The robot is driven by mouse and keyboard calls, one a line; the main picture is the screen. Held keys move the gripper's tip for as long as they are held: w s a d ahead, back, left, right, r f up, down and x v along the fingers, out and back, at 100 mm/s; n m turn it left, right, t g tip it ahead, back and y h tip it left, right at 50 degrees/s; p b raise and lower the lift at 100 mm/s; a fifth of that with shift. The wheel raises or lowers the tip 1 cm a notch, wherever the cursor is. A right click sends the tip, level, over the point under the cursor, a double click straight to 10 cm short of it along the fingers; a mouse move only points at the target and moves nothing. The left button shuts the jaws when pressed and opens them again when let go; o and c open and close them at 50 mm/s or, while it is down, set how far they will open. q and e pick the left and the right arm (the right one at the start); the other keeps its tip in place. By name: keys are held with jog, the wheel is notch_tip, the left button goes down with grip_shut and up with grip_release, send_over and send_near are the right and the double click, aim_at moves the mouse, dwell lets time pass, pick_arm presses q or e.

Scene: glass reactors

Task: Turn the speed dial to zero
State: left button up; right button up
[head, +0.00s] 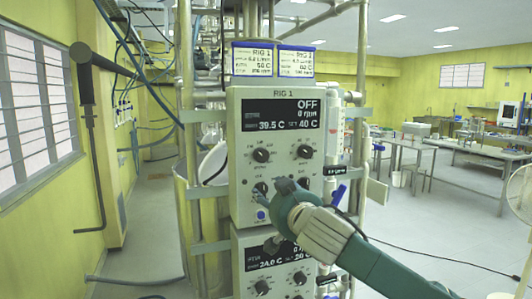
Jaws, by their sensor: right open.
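The RIG 1 control box (237,125) is a pale panel in the middle of the head view. Its display (281,114) reads OFF, 0 rpm, 39.5 C and set 40 C. Two black dials, one on the left (261,155) and one on the right (305,152), sit below the display. A lower left dial (261,187) is partly covered by my right gripper (270,192). The dial labels are too small to read, so I cannot tell which is the speed dial. My right gripper is open at the lower dials; contact is unclear. My left gripper is not in view.
A second control box (246,270) with its own display is directly below, partly behind my right arm. Metal frame poles (185,120) flank the boxes. A blue button (261,215) is below the lower left dial. Benches (465,150) stand at the back right beyond open floor.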

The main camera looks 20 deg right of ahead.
jog(key=t, duration=0.1)
send_near(263, 155)
jog(key=shift+m, duration=0.3)
jog(key=w+p, duration=0.5)
jog(key=w, duration=0.2)
jog(key=shift+w, duration=0.1)
jog(key=shift+w+f+p, duration=0.2)
jog(key=shift+w+p, duration=0.1)
jog(key=shift+w, duration=0.55)
jog(key=shift+c, duration=0.5)
jog(key=shift+r, duration=0.1)
jog(key=c, duration=1.1)
